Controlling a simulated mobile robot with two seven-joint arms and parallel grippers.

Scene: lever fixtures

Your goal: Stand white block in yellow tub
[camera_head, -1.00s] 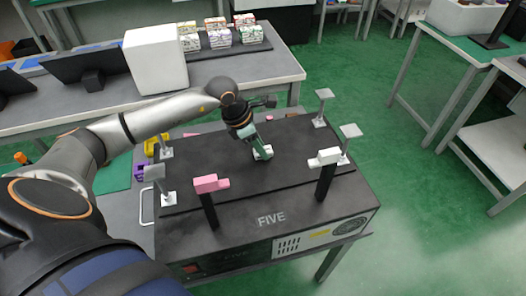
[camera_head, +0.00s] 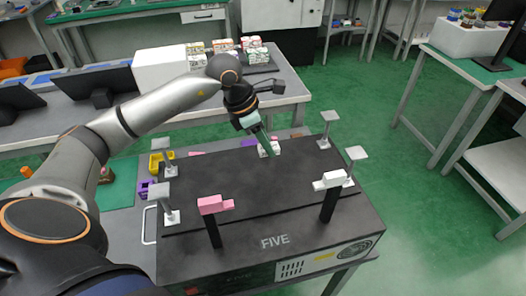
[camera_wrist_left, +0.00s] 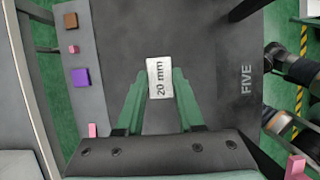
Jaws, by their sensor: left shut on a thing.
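My left gripper (camera_head: 267,143) is shut on a white block (camera_head: 271,148) above the rear part of the black box marked FIVE. In the left wrist view the white block (camera_wrist_left: 160,78) is marked "20 mm" and sits between the green fingers (camera_wrist_left: 153,95) of my left gripper. The yellow tub (camera_head: 155,163) is left of the black box, behind its left corner, partly hidden by a lever post and my arm. It is well to the left of the held block. My right gripper does not show.
The black box (camera_head: 260,215) carries a pink-topped lever (camera_head: 215,205), a white-topped lever (camera_head: 331,181) and several flat-topped grey posts. A purple tub (camera_head: 144,189) is near the yellow one. Brown (camera_wrist_left: 70,20), pink (camera_wrist_left: 73,48) and purple (camera_wrist_left: 80,78) pieces show in the wrist view.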

